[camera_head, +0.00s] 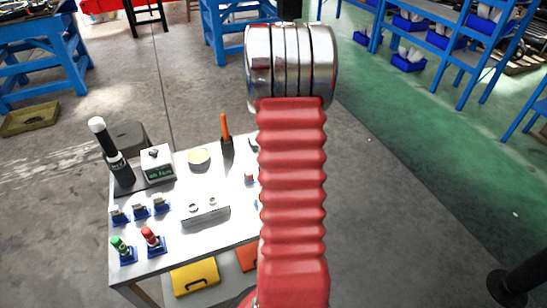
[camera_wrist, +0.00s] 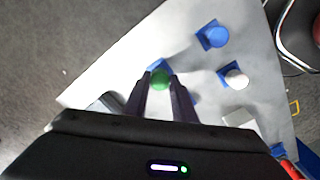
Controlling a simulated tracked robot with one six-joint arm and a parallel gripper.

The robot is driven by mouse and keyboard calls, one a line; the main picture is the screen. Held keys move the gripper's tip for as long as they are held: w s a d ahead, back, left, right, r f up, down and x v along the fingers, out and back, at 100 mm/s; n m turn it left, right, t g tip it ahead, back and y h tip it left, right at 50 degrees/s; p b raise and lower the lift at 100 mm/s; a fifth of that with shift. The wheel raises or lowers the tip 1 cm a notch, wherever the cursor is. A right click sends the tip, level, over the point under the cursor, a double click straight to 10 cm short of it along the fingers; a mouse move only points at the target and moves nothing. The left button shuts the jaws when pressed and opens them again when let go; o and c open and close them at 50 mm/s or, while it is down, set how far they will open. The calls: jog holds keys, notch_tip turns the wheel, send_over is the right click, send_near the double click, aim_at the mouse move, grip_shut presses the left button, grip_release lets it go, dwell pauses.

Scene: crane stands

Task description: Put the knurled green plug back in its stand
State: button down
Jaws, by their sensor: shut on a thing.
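In the wrist view my gripper (camera_wrist: 160,83) is shut on a green plug (camera_wrist: 160,77), whose round top shows between the fingertips. A blue stand (camera_wrist: 158,64) shows just beyond the plug, partly hidden by it and the fingers. I cannot tell whether the plug is in that stand or above it. In the head view my arm rises in front of the table and my gripper is out of view. A green-topped plug (camera_head: 117,242) shows at the table's front left in a blue stand (camera_head: 128,256); I cannot tell whether it is a different plug.
A red plug (camera_head: 148,233) stands beside the green-topped one, with several small blue stands behind. A black-and-white cylinder (camera_head: 113,153) stands tall at the table's back left.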

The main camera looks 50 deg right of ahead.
jog(key=shift+f, duration=0.55)
jog(key=shift+f, duration=0.25)
jog(key=c, duration=1.4)
grip_release()
jog(key=shift+f, duration=0.1)
jog(key=shift+r, duration=2.55)
jog(key=shift+r, duration=0.1)
notch_tip(320, 180, up, 14)
jog(key=shift+f, duration=0.25)
